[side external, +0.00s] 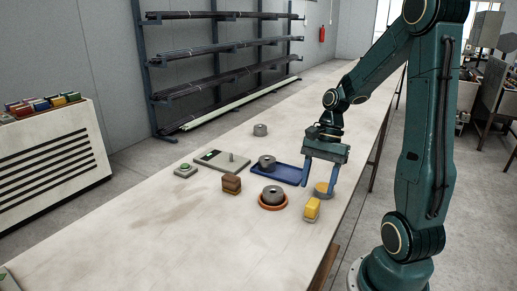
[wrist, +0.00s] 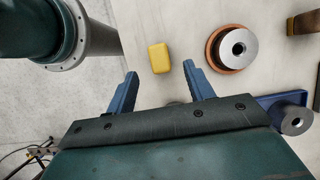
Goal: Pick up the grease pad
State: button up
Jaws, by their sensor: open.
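My gripper (side external: 320,183) is open and empty, pointing down low over the bench. A round, shallow, yellow-topped piece (side external: 322,189), which looks like the grease pad, sits on the bench at the fingers, seemingly between or just below them. I cannot tell if they touch it. In the wrist view my gripper (wrist: 160,73) shows two blue fingers spread apart, and the gripper body hides most of what lies between them. A yellow block (side external: 312,208) on a pale base stands just in front; it also shows beyond the fingertips in the wrist view (wrist: 159,58).
A grey ring sits in an orange dish (side external: 262,205), left of the yellow block. A blue tray (side external: 291,174) with another grey ring (side external: 267,162) lies close to the left finger. A brown block (side external: 231,184) stands farther left.

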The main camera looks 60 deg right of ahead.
aim_at(313, 201)
jog(key=shift+a+f, duration=0.25)
jog(key=shift+f, duration=0.35)
jog(key=shift+x, duration=2.55)
jog(key=c, duration=1.1)
jog(key=shift+r, duration=0.1)
notch_tip(313, 201, up, 20)
